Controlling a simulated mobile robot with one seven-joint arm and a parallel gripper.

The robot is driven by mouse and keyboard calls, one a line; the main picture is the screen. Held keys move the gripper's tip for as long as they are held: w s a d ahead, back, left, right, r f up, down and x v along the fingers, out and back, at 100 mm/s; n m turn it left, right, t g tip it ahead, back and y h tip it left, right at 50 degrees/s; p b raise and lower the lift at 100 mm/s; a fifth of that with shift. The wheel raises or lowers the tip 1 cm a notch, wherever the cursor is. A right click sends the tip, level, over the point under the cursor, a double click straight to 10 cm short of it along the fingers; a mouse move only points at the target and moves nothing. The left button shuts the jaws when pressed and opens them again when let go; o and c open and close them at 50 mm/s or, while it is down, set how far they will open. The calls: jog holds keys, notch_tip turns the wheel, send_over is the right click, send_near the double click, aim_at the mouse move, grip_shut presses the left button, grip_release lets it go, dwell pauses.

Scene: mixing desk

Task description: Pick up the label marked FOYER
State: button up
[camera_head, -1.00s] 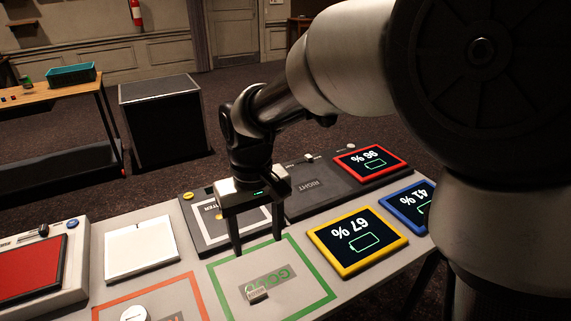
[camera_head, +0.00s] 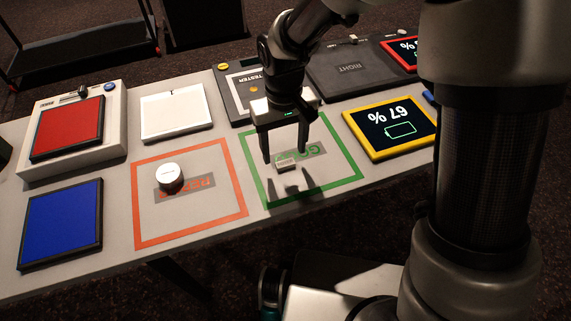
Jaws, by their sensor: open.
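A small pale label (camera_head: 286,164) lies inside the green square outline (camera_head: 355,179), partly over the grey patch with printed letters. Its lettering is too small to read here. My gripper (camera_head: 287,158) points down over the green square with its two fingers apart, one on each side of the label in this view. The fingers look empty. I cannot tell how far above the desk the fingertips are.
A white round object (camera_head: 169,177) stands in the orange square (camera_head: 143,242). A blue panel (camera_head: 62,227), a red panel (camera_head: 68,128) and a white pad (camera_head: 175,113) are left. A yellow-framed screen (camera_head: 391,129) reading 67 % is right of the green square. A tester (camera_head: 238,90) stands behind.

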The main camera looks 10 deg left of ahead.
aim_at(285, 163)
jog(key=f, duration=0.2)
jog(key=f+b, duration=0.1)
jog(key=f, duration=0.1)
jog(key=shift+w+d+f, duration=0.1)
jog(key=shift+w+f, duration=0.05)
jog(key=shift+w, duration=0.05)
jog(key=c, duration=1.1)
